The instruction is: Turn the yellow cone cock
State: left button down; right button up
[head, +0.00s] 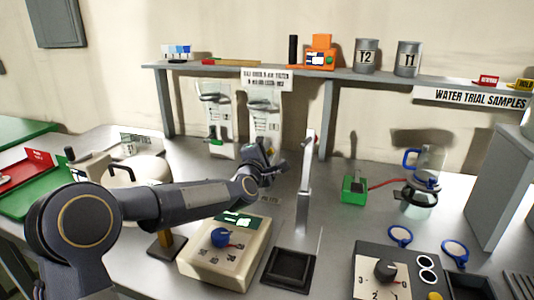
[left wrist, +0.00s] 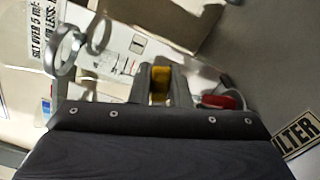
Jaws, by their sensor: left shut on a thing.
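The yellow cone cock (left wrist: 160,82) shows in the left wrist view between the two fingers of my left gripper (left wrist: 164,84). The gripper is shut on it, and the fingers cover its sides. In the head view my left arm reaches in from the left, and the left gripper (head: 270,168) is at the back of the bench, in front of the white panels. The yellow cock cannot be made out in the head view, where the gripper hides that spot. My right gripper is not in view.
A grey upright post (head: 305,185) stands just right of my left gripper. Beige box with blue knob (head: 221,237) lies in front, below my forearm. A green block (head: 354,190) and a glass vessel (head: 420,200) stand to the right. A red part (left wrist: 220,101) is beside the fingers.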

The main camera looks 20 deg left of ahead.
pick_arm(q)
jog(key=shift+d+f+m+b, duration=0.2)
jog(key=shift+f+m+b, duration=0.6)
jog(key=shift+m, duration=0.4)
jog(key=shift+m+b, duration=0.4)
jog(key=shift+m, duration=0.5)
jog(key=c, duration=1.4)
grip_release()
jog(key=shift+o, duration=0.2)
jog(key=shift+f, duration=0.1)
